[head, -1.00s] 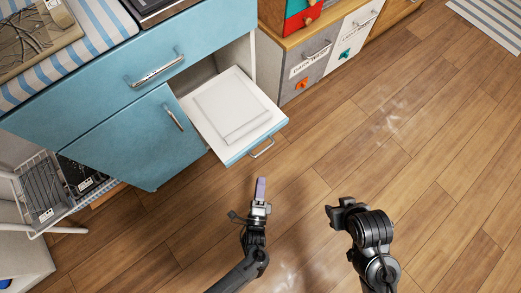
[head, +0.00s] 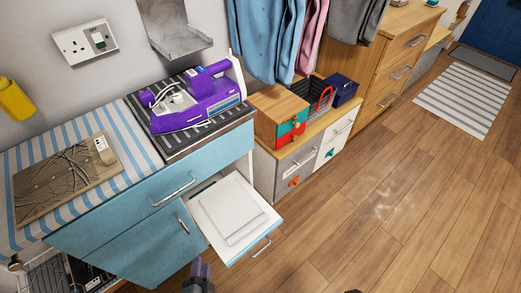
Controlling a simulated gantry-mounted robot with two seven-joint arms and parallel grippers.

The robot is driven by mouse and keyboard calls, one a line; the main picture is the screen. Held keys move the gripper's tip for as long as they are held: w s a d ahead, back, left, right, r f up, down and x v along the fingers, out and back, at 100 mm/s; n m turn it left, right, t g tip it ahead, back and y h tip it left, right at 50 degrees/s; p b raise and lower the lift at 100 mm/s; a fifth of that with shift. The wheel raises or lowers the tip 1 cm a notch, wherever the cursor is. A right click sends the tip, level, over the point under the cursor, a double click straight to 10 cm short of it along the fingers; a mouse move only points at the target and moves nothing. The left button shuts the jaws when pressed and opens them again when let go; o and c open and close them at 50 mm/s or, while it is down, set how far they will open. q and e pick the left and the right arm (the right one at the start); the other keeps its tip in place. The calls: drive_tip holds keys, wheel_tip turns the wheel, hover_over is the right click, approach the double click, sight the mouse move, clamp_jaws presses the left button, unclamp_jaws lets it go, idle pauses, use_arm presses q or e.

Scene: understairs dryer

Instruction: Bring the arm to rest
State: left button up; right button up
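My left gripper (head: 199,273) shows at the bottom edge of the head view, below the open pull-out and in front of the blue cabinet. Its fingertips look close together, and I cannot tell whether they are open or shut. Most of the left arm is below the picture. Only a small dark piece of my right arm (head: 352,291) shows at the bottom edge, over the wooden floor. The fingers of the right gripper cannot be made out.
The pull-out (head: 258,246) with a white panel stands out from the blue cabinet (head: 136,259). A purple iron (head: 205,100) stands on the counter. Clothes (head: 267,38) hang behind low drawers (head: 302,160). The floor (head: 400,205) at the right is clear up to a striped rug (head: 466,97).

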use_arm(q)
wheel_tip(320, 180, up, 12)
drive_tip(key=s+a+n+g+h+p, duration=0.2)
drive_tip(key=a+n+g, duration=0.1)
drive_tip(key=n+g, duration=0.15)
drive_tip(key=s+r+n+g, duration=0.2)
drive_tip(key=s+n+g, duration=0.35)
drive_tip(key=s, duration=0.45)
wheel_tip(320, 180, up, 38)
drive_tip(key=p, duration=3.8)
use_arm(e)
wheel_tip(320, 180, up, 41)
use_arm(q)
wheel_tip(320, 180, down, 75)
drive_tip(key=b, duration=7.5)
drive_tip(key=shift+w+m, duration=0.35)
drive_tip(key=shift+m, duration=0.05)
use_arm(e)
wheel_tip(320, 180, down, 75)
use_arm(q)
drive_tip(key=shift+d, duration=0.1)
use_arm(e)
drive_tip(key=shift+d, duration=0.15)
